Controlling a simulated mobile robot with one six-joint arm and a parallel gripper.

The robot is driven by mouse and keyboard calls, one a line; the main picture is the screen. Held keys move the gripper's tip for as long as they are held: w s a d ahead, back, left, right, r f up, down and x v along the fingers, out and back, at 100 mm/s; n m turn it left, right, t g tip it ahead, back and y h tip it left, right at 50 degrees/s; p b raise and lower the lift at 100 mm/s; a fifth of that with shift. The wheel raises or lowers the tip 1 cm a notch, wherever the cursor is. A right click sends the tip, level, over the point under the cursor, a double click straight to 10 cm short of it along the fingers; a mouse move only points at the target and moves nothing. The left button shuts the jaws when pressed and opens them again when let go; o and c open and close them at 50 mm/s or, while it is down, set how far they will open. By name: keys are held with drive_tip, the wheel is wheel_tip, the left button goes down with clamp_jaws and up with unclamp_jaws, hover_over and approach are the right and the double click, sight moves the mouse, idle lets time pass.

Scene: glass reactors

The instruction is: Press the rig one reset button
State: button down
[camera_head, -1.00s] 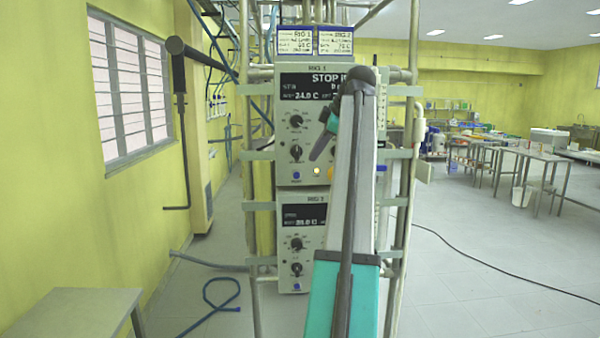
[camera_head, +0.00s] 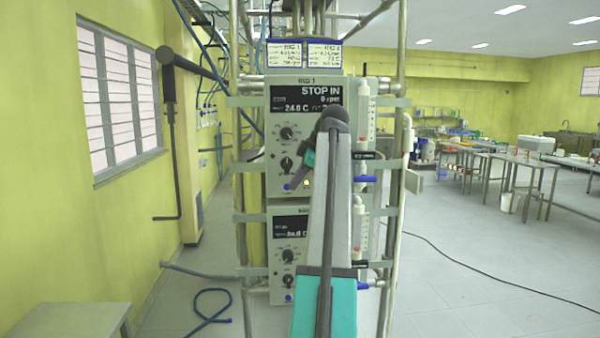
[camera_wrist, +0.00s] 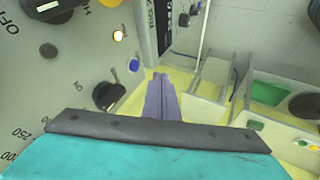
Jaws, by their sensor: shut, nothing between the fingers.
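The rig 1 control box (camera_head: 276,150) faces me, with a display reading "STOP IN", 24.0 C and 0 rpm. My arm hides the box's right part.
A second control box (camera_head: 290,225) sits below, with its own knobs. Metal frame posts (camera_head: 243,210) and tubes flank the boxes. A grey table (camera_head: 70,318) stands front left, and a blue hose (camera_head: 210,308) lies on the floor.

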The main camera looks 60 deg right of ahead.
sight(287, 187)
drive_tip(key=shift+w+d+f+p, duration=0.25)
drive_tip(key=shift+w+d+f, duration=0.1)
drive_tip(key=shift+w+d, duration=0.3)
drive_tip(key=shift+w+d+f+p, duration=0.25)
drive_tip(key=shift+w+d+f, duration=0.05)
drive_tip(key=shift+w+d, duration=0.3)
drive_tip(key=shift+w+d+f+p, duration=0.25)
drive_tip(key=shift+w+d+f, duration=0.1)
drive_tip(key=shift+w+d, duration=0.25)
drive_tip(key=shift+w+d, duration=0.1)
